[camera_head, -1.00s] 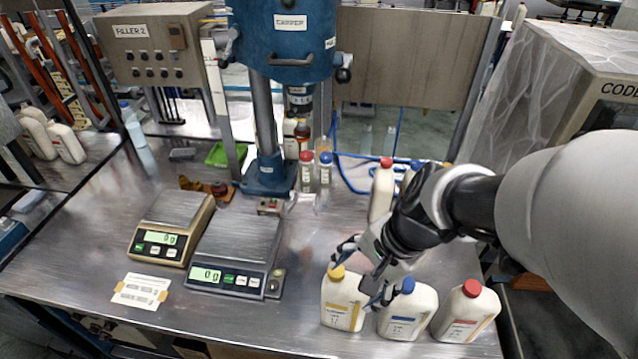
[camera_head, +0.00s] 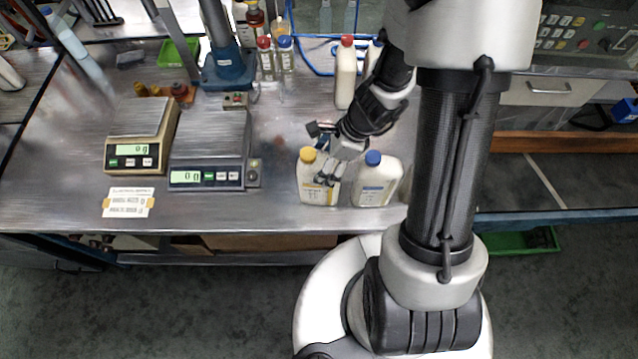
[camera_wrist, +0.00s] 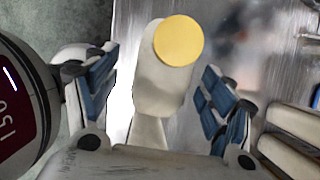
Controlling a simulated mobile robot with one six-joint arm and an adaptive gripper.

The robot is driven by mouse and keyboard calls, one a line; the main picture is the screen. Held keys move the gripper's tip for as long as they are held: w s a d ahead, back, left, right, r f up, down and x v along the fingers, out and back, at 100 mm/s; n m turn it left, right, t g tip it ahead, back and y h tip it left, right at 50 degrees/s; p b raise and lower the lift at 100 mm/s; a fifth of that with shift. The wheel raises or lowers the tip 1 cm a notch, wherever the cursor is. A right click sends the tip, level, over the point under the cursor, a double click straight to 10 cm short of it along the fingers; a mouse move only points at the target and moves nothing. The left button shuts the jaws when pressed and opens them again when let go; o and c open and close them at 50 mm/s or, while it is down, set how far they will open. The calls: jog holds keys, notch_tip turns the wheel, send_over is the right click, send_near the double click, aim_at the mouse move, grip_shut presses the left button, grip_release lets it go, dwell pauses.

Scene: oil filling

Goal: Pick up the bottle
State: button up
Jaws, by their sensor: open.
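A cream bottle with a yellow cap (camera_head: 309,185) stands upright near the table's front edge. In the wrist view its yellow cap (camera_wrist: 178,41) lies between the two blue-padded fingers of my gripper (camera_wrist: 160,97), with a gap on both sides. My gripper is open and holds nothing. In the head view my gripper (camera_head: 322,153) is at the upper right of this bottle, one finger behind its cap and the other over its right side. A blue-capped bottle (camera_head: 376,185) stands just to the right. The task does not say which bottle.
Two scales, one tan (camera_head: 140,138) and one dark (camera_head: 211,151), stand to the left, with a label card (camera_head: 128,203) in front. A red-capped bottle (camera_head: 345,75) stands behind my gripper. Small bottles (camera_head: 285,57) stand by the blue press base (camera_head: 228,70). My arm hides the table's right part.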

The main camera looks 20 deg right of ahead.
jog(key=b+x, duration=0.3)
jog(key=x, duration=0.4)
jog(key=shift+w+f, duration=0.15)
jog(key=shift+w, duration=0.05)
grip_shut()
dwell(0.9)
